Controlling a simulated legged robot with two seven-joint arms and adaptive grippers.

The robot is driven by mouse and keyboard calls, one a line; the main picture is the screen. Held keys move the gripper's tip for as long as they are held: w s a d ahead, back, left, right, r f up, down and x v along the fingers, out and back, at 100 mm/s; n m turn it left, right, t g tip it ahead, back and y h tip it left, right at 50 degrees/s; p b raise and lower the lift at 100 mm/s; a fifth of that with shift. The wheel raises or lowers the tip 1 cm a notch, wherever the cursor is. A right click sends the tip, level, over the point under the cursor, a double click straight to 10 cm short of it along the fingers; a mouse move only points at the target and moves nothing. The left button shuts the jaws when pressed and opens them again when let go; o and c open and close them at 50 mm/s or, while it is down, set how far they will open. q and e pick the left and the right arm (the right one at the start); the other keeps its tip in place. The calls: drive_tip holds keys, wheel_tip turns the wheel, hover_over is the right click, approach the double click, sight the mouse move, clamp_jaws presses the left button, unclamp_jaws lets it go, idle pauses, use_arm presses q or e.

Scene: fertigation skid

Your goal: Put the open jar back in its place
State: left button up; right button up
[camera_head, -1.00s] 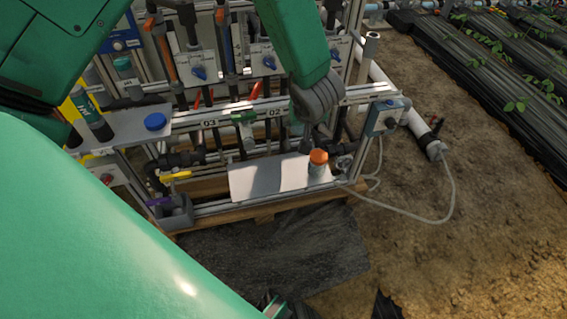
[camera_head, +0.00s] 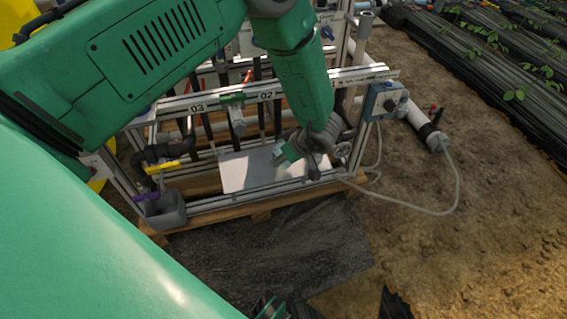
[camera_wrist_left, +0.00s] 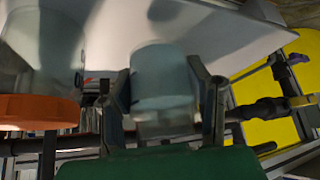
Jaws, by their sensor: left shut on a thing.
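My left gripper (camera_head: 284,156) is low over the white shelf (camera_head: 240,174) at the front of the skid. In the left wrist view its two fingers (camera_wrist_left: 162,78) are shut on the open jar (camera_wrist_left: 160,92), a pale, translucent, bluish-grey cylinder. The jar shows no lid on its visible part. The pale shelf surface (camera_wrist_left: 215,30) lies behind the jar; I cannot tell whether they touch. An orange-capped jar (camera_wrist_left: 40,110) is beside it at the left, hidden by my arm in the head view. Part of my right gripper (camera_head: 270,307) shows at the bottom edge, its jaws unclear.
Pipes and frame rails (camera_head: 215,106) stand behind the shelf. A grey bin (camera_head: 165,210) is at the left corner, with a yellow-handled valve (camera_head: 162,168) above it. A blue-grey box (camera_head: 385,101) is at the right. Bare soil (camera_head: 440,235) lies to the right.

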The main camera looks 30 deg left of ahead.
use_arm(q)
drive_tip(key=shift+f, duration=0.9)
drive_tip(key=shift+a, duration=0.2)
drive_tip(key=o, duration=1.3)
drive_tip(key=shift+a, duration=0.1)
drive_tip(key=shift+o, duration=0.2)
use_arm(e)
drive_tip(key=shift+a+f, duration=0.15)
drive_tip(key=shift+f, duration=0.25)
use_arm(q)
drive_tip(key=shift+d, duration=0.2)
